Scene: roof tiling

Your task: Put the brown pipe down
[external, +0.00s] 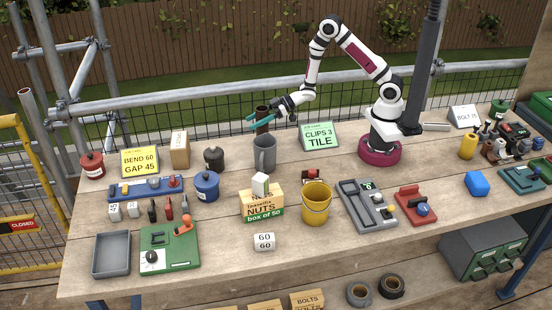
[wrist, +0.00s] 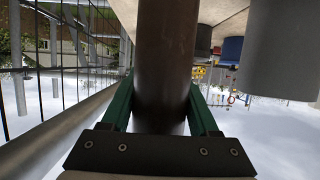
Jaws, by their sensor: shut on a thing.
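The brown pipe (external: 262,119) is a short dark brown tube near the back edge of the bench, behind a grey mug-like pot. My gripper (external: 256,120) has its green fingers on either side of the pipe and is shut on it. In the wrist view the pipe (wrist: 164,60) fills the middle between the green fingers (wrist: 160,105). The pipe looks upright in the external view. Its lower end is hidden behind the grey pot, so I cannot tell whether it touches the bench.
The grey pot (external: 264,153) stands close in front of the pipe. A dark grey jar (external: 214,158) is to the left and a green "CLIPS 3 TILE" sign (external: 320,136) to the right. A mesh fence runs behind. A yellow bucket (external: 316,205) and a nuts box (external: 262,208) stand nearer the front.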

